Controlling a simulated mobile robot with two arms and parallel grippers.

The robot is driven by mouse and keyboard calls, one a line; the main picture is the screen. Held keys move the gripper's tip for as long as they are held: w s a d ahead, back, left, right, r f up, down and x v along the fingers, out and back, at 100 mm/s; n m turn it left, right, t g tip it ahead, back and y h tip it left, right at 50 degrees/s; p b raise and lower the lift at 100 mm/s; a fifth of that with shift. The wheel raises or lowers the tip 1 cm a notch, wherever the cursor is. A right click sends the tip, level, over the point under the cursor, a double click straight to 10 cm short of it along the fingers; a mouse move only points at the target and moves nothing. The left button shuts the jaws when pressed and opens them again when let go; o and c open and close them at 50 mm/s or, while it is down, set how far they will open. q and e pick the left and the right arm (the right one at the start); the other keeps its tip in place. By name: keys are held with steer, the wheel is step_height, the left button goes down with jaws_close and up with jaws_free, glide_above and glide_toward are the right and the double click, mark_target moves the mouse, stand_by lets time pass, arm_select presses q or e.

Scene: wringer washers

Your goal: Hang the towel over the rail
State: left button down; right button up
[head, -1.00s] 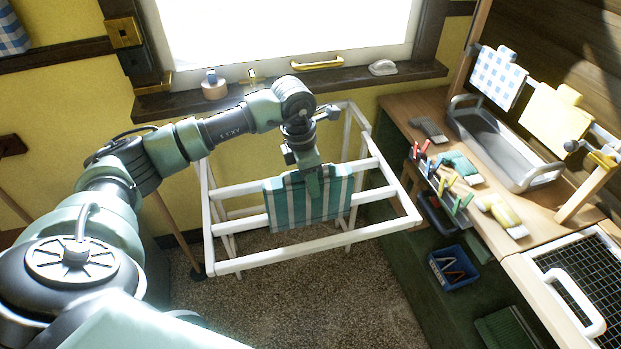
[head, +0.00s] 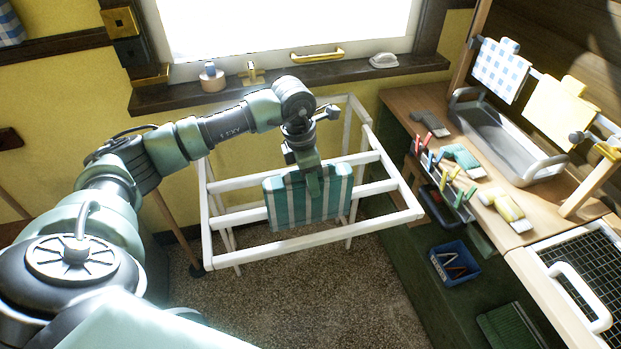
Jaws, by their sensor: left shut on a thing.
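The towel (head: 285,206) is green with white stripes. It hangs at the middle rails of a white drying rack (head: 240,184) below the window, with its striped face toward me. My left gripper (head: 314,186) comes down from above and is shut on the towel's upper part. The towel's far side is hidden, so I cannot tell how far it drapes behind the rail (head: 380,187). My right gripper is not in view.
A wooden bench (head: 405,100) at the right carries a grey tray (head: 505,140), clothespins and folded cloths. A blue bin (head: 454,264) sits below it. A checked cloth (head: 500,70) and a yellow cloth (head: 561,112) hang at the back right. A window sill (head: 290,78) lies behind the rack.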

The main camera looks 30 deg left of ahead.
mark_target(310, 200)
arm_select(q)
steer(key=shift+f+b, duration=3.1)
steer(key=shift+f, duration=0.65)
steer(key=c, duration=0.7)
jaws_free()
